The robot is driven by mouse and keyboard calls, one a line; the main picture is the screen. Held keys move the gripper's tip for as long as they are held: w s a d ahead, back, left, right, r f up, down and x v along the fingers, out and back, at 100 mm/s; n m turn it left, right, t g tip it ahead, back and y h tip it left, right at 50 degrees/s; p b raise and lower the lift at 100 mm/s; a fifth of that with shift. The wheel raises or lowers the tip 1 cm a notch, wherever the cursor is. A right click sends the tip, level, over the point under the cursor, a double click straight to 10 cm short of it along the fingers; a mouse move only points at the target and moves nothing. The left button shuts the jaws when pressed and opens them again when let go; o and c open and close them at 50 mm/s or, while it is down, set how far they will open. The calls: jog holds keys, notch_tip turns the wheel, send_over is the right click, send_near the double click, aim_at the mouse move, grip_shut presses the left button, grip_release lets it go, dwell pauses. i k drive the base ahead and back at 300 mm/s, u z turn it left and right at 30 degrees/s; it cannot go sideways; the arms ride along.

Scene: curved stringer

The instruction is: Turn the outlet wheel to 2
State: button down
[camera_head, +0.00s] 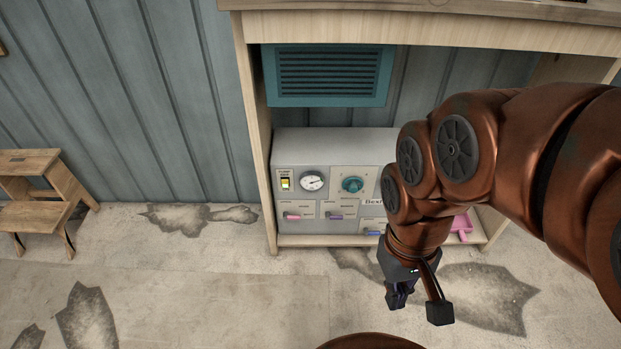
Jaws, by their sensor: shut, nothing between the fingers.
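A grey control panel (346,203) stands on the low shelf under a wooden bench. A round teal wheel (352,184) is on its front, right of a white dial gauge (312,181). The labels and numbers are too small to read, so I cannot tell if this is the outlet wheel or where it points. My arm hides the right part of the panel, where another wheel could be. My gripper (398,297) is shut and empty, pointing down in front of the panel at lower right, apart from the teal wheel.
The panel also has a lit switch (285,183) and small sliders with pink (292,216), purple (336,217) and blue (373,233) handles. A pink object (461,226) lies on the shelf at right. A wooden step stool (40,200) stands far left. The floor between is clear.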

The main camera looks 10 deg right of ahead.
aim_at(352, 185)
jog(key=k, duration=0.5)
jog(key=u, duration=1.75)
jog(key=i, duration=1.05)
jog(key=z, duration=1.95)
